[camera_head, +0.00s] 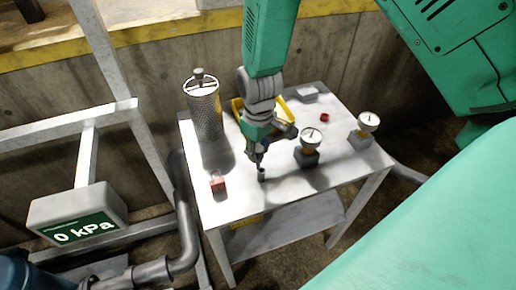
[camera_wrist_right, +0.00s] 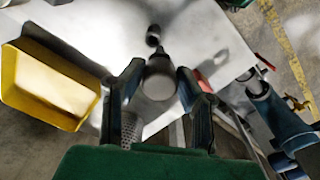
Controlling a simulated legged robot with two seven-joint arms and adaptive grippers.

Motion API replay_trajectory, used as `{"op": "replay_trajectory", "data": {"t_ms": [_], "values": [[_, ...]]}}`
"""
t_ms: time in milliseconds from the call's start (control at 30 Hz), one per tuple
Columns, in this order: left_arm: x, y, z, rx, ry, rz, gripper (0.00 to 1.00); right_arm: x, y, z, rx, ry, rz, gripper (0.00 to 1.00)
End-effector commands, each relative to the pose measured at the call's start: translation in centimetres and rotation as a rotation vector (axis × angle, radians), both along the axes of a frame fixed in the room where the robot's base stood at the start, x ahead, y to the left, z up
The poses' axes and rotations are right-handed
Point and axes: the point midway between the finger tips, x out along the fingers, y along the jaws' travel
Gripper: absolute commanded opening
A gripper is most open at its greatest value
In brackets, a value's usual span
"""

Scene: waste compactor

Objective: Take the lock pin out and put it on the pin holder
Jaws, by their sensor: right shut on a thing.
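My right gripper (camera_head: 257,155) reaches down over the front part of the white table (camera_head: 290,195). In the right wrist view its two fingers (camera_wrist_right: 160,90) close around a grey, round-headed piece that looks like the lock pin (camera_wrist_right: 160,78). A small dark upright cylinder, perhaps the pin holder (camera_head: 261,174), stands on the table just below the fingertips. A dark short piece also shows just beyond the pin in the wrist view (camera_wrist_right: 153,36). I cannot tell whether pin and cylinder touch. My left gripper is out of view.
A perforated metal canister (camera_head: 205,112) stands at the table's back left. A red block (camera_head: 218,183) lies left of the gripper. Two gauges (camera_head: 311,137) (camera_head: 367,122) stand to the right. A yellow bin (camera_wrist_right: 45,85) is behind the gripper. A display (camera_head: 80,225) reads 0 kPa.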

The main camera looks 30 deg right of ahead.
Motion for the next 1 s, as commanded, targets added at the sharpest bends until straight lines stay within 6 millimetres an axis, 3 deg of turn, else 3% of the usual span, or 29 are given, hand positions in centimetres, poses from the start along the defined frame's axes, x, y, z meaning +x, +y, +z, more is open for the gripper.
{"op": "replay_trajectory", "data": {"t_ms": [1000], "values": [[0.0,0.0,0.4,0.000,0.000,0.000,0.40,0.0,-1.4,0.0,0.009,-0.002,-0.001,0.00]]}}
